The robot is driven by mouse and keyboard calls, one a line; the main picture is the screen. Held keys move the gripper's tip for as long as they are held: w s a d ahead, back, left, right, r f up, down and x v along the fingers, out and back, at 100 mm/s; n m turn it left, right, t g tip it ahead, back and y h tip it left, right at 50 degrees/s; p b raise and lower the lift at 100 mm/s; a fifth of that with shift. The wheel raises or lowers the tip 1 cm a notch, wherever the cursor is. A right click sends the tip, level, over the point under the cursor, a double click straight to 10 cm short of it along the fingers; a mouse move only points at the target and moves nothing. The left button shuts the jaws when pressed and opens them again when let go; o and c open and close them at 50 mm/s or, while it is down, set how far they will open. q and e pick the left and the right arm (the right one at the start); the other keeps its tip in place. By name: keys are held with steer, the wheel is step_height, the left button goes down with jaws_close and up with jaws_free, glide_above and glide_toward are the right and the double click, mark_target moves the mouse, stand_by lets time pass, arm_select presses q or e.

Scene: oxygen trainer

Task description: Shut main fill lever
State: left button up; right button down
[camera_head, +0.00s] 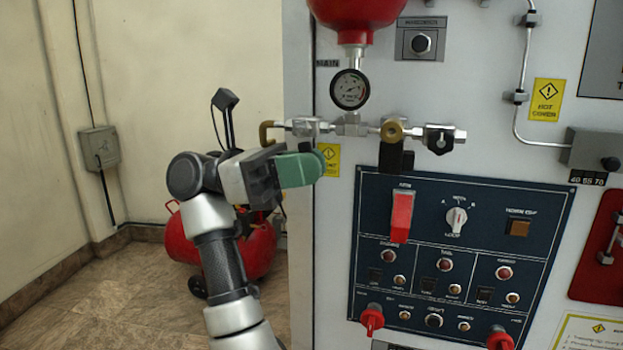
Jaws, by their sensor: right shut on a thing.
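My right gripper (275,176) is at the left edge of the wall panel, just below the left end of the silver valve manifold (352,125). It is shut on a green lever handle (302,168), taken here as the main fill lever. The handle's rounded end sticks out to the right of the fingers. How the handle joins the valve body (306,127) is hidden. A black handle (396,157) hangs below the brass valve (392,131) farther right, apart from my gripper. My left gripper is out of view.
A pressure gauge (349,90) stands above the manifold, under a red vessel (357,10). A dark blue control panel (456,190) with switches is below right. A red tank (258,250) stands on the floor behind my arm. The floor at left is clear.

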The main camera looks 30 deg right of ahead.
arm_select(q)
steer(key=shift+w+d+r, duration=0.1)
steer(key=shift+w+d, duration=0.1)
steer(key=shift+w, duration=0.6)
arm_select(e)
steer(key=shift+w+a+t+y, duration=0.15)
steer(key=shift+t+y, duration=0.25)
steer(key=c, duration=1.2)
jaws_free()
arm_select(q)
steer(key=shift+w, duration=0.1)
